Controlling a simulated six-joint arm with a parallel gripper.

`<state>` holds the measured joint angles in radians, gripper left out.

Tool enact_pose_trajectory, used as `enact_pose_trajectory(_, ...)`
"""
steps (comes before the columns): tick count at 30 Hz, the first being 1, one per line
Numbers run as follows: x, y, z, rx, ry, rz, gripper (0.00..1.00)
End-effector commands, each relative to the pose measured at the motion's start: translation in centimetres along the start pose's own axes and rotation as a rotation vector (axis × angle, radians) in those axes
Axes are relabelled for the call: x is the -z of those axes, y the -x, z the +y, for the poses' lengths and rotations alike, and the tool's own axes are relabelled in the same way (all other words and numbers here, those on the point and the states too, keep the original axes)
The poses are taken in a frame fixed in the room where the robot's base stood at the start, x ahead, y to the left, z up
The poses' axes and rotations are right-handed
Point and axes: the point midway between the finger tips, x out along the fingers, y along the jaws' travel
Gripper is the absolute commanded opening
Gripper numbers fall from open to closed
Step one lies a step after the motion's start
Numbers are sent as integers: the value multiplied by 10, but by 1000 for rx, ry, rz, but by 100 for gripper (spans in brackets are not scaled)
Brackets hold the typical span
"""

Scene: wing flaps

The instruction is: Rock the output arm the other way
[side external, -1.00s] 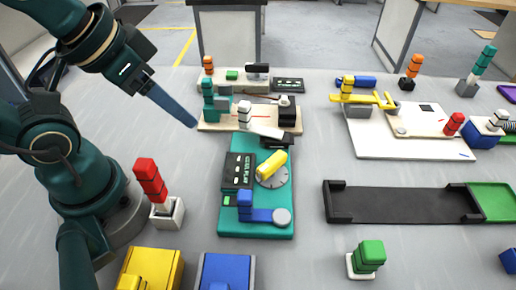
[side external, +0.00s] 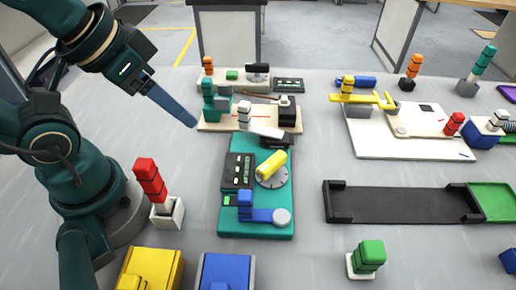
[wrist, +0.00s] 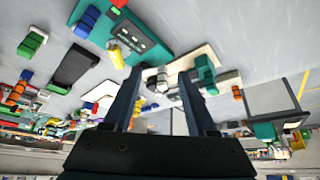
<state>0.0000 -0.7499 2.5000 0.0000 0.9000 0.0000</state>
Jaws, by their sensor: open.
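My gripper (side external: 192,122) hangs at the left end of a cream board (side external: 262,115), apart from it as far as I can tell. In the wrist view my gripper (wrist: 160,71) has its two fingers apart with nothing between them. The board carries a teal block-shaped piece (side external: 210,100), an upright white handle (side external: 244,115) and a dark block (side external: 288,115). A pale flat arm (side external: 267,132) extends from the board over the teal panel. I cannot tell for certain which part is the output arm.
The teal panel (side external: 230,220) has a yellow knob (side external: 271,164), a blue lever (side external: 260,214) and a dark display (side external: 238,170). A red-handled switch (side external: 150,178) stands near my base. A white board with a yellow arm (side external: 365,99) and a black tray (side external: 400,203) are to the right.

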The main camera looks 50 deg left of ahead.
Motion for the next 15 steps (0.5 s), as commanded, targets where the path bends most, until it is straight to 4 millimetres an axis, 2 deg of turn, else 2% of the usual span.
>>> enact_pose_trajectory(11,0,0,0,0,3,0,57)
enact_pose_trajectory(15,2,2,6,-31,93,1,57)
